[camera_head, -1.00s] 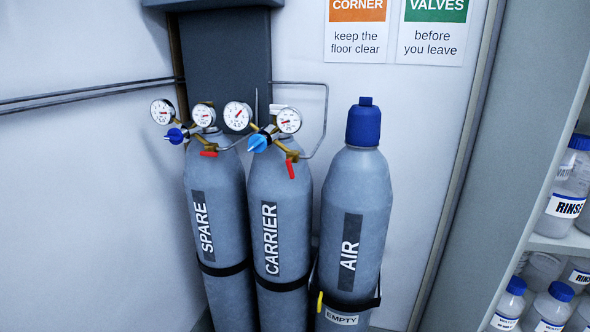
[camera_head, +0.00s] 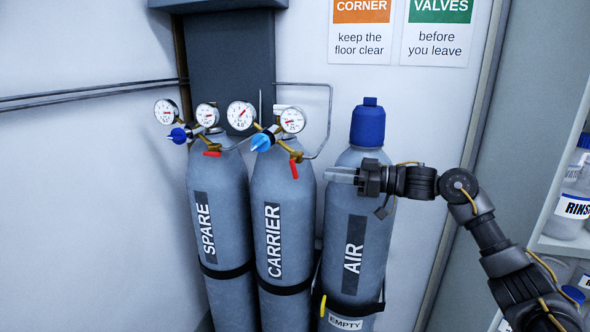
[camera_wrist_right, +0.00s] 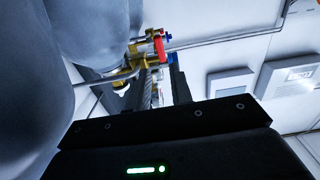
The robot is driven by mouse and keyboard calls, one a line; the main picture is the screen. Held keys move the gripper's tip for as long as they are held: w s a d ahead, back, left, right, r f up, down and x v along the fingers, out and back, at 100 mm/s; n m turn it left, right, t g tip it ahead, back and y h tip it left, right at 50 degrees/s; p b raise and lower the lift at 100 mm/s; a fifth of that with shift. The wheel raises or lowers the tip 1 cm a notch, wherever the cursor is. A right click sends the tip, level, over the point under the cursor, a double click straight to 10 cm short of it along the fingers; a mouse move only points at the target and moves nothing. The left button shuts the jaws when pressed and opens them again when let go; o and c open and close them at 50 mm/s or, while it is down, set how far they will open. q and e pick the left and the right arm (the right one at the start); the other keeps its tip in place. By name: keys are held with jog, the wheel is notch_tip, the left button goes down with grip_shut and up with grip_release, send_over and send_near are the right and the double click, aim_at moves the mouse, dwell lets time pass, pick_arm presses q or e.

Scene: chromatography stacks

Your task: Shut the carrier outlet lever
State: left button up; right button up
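The carrier outlet lever (camera_head: 293,168) is a small red handle. It hangs down, slightly tilted, below the brass fitting (camera_head: 291,153) of the CARRIER cylinder (camera_head: 262,200). My right gripper (camera_head: 330,175) is in front of the AIR cylinder's shoulder. Its fingers point left toward the lever, with a gap between them and it. In the right wrist view a red lever (camera_wrist_right: 159,47) and brass fittings (camera_wrist_right: 122,72) show beyond the fingers. I cannot tell how far the fingers are apart. My left gripper is not in view.
The SPARE cylinder (camera_head: 220,210), with its own red lever (camera_head: 212,154), stands left of CARRIER. The AIR cylinder (camera_head: 372,225) with a blue cap stands to the right. Gauges (camera_head: 241,115) and a thin pipe (camera_head: 329,120) crowd the fittings. Shelves (camera_head: 562,245) with bottles are far right.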

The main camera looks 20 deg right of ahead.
aim_at(295, 167)
jog(key=p+x, duration=0.1)
jog(key=x, duration=0.2)
jog(key=p+x, duration=0.1)
jog(key=x, duration=0.2)
jog(key=r+p+x, duration=0.1)
jog(key=p+x, duration=0.1)
jog(key=x, duration=0.1)
jog(key=shift+w+a, duration=0.1)
jog(key=shift+a, duration=0.15)
jog(key=shift+w+a+f, duration=0.15)
jog(key=shift+w+a, duration=0.15)
jog(key=shift+a, duration=0.15)
